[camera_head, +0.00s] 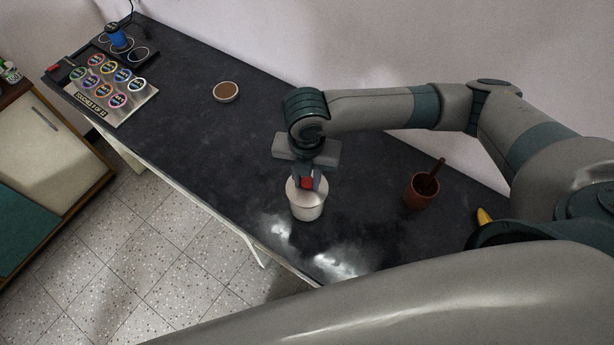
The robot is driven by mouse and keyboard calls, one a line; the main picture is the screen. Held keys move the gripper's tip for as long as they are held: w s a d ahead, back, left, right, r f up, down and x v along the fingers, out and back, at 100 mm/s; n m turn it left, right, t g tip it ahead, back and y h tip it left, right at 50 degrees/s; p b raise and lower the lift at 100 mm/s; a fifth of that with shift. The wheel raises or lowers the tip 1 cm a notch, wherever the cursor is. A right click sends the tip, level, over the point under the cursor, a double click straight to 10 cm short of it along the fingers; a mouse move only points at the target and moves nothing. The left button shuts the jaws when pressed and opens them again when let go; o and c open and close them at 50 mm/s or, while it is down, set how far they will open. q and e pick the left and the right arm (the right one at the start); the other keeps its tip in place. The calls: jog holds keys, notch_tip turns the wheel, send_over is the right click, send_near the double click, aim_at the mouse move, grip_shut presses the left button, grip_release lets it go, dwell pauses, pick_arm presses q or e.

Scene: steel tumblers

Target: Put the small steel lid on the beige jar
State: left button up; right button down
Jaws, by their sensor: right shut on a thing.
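The beige jar (308,211) stands upright near the front edge of the dark counter, pale and round. My right gripper (306,183) points down right over the jar's mouth and is shut on the small steel lid, with a small red part showing between the fingertips. The lid (293,188) appears as a pale disc at the jar's top, partly hidden by the fingers. I cannot tell whether it rests on the rim or is slightly above it. My left gripper is out of view.
On the dark counter (190,135), a brown-red cup (421,191) with a stick stands right of the jar. A small brown-filled bowl (225,92) is farther back. A board of colourful discs (112,90) lies far left. A yellow item (484,217) is at right.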

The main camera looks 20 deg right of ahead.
jog(key=shift+p, duration=0.8)
dwell(0.9)
jog(key=shift+f+b, duration=0.4)
jog(key=shift+f, duration=0.45)
dwell(0.5)
jog(key=c, duration=1.4)
grip_release()
jog(key=shift+r, duration=0.1)
notch_tip(320, 180, up, 17)
jog(key=b, duration=0.3)
jog(key=shift+s+a+r+b, duration=0.1)
jog(key=shift+s+b, duration=0.05)
jog(key=shift+b, duration=0.2)
